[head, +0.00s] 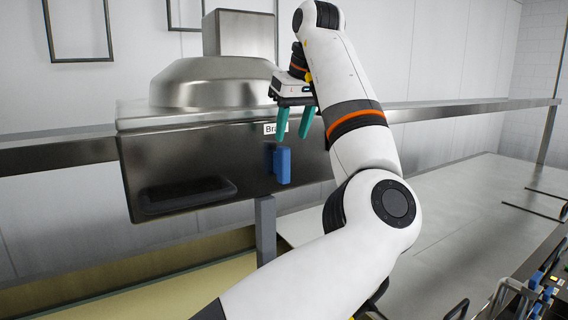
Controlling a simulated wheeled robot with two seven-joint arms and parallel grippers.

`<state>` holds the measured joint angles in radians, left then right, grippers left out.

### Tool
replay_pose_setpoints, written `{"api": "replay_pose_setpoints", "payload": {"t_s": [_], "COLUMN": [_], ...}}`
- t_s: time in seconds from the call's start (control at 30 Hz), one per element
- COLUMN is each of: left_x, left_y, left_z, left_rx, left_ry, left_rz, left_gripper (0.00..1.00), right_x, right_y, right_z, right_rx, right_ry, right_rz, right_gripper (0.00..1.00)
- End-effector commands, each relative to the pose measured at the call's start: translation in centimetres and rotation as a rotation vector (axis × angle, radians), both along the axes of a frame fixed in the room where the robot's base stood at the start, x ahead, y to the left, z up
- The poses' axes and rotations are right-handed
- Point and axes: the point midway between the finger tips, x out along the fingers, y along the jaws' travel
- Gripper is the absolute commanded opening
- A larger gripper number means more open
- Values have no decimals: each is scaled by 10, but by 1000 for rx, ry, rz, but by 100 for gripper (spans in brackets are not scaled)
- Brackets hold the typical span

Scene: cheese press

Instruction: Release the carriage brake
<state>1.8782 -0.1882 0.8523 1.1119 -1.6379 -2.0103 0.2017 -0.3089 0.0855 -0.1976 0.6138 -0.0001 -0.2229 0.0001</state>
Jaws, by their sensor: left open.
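The carriage is a shiny metal box (165,165) with a domed top (215,82), set at a long metal rail. A white label (270,128) on its front reads "Bra", the rest being hidden behind my gripper. A blue brake handle (283,166) hangs upright just below the label. My left gripper (290,136) has two teal fingers pointing down. It is open and empty, just above the blue handle in the picture; I cannot tell the depth gap between them. My right gripper is not in view.
A metal rail (60,155) runs across behind my arm to a post at the right. A wide grey metal table (460,215) fills the right, mostly clear, with dark bar handles at its right edge. A pale yellowish surface (150,300) lies below the carriage.

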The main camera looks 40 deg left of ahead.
Motion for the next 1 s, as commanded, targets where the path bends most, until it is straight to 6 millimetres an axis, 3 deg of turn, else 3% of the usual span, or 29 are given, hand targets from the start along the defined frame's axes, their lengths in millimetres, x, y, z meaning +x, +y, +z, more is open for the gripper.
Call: {"api": "replay_pose_setpoints", "payload": {"t_s": [0.17,0.5,0.93,1.0], "left_x": [4,9,11,11], "left_y": [14,34,38,38], "left_z": [-34,-84,-94,-94], "left_rx": [1,1,0,0], "left_ry": [5,4,1,1], "left_rz": [5,2,0,0], "left_gripper": [42,42,42,30], "right_x": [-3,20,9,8], "right_y": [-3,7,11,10], "right_z": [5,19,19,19], "right_rx": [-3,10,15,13], "right_ry": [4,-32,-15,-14], "right_rz": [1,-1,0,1], "right_gripper": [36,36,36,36]}}
